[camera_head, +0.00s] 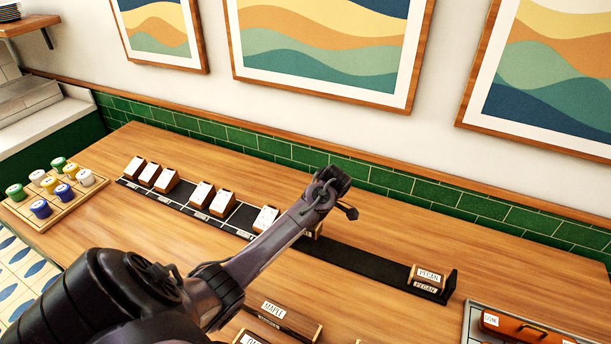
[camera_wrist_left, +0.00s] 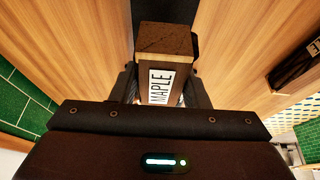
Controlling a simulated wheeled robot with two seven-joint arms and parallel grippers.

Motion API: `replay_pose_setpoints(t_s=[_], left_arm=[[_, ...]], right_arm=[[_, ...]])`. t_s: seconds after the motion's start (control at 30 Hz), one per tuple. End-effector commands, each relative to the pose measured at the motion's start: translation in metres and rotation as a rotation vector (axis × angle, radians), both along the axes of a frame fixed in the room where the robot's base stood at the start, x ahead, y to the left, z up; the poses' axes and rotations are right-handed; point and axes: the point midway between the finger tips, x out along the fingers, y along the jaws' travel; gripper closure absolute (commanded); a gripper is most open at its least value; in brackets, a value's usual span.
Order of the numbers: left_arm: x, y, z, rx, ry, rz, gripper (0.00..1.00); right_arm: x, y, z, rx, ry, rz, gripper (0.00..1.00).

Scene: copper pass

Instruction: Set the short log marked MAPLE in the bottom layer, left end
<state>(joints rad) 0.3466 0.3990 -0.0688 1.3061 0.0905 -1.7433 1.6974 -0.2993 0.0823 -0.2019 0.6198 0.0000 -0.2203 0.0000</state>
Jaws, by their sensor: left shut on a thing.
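My left gripper (camera_wrist_left: 161,92) is shut on a short wooden log marked MAPLE (camera_wrist_left: 163,40). A long dark-fronted wooden piece with a MAPLE label (camera_head: 290,319) lies at the near edge. My right gripper is not in view.
A tray of coloured jars (camera_head: 88,199) is at the left. The counter behind the strip is clear.

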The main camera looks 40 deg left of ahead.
Motion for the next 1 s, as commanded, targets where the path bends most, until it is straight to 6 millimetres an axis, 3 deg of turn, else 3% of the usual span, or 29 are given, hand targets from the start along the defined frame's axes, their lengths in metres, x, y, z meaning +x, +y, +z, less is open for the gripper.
replay_pose_setpoints(t_s=[0.37,0.77,0.8,0.93,1.0], left_arm=[[0.000,0.000,-0.041,0.000,0.000,0.000,0.83],[0.000,0.000,-0.048,0.000,-0.001,0.000,0.83],[0.000,0.000,-0.047,0.000,-0.001,-0.001,0.55],[0.000,0.000,-0.047,0.000,-0.001,0.000,0.38],[0.000,0.000,-0.047,0.000,-0.001,0.000,0.37]], right_arm=[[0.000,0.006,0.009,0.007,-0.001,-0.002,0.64],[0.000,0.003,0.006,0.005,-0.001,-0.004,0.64],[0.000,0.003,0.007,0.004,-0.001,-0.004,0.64],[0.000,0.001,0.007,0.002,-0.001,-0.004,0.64],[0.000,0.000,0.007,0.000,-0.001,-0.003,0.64]])
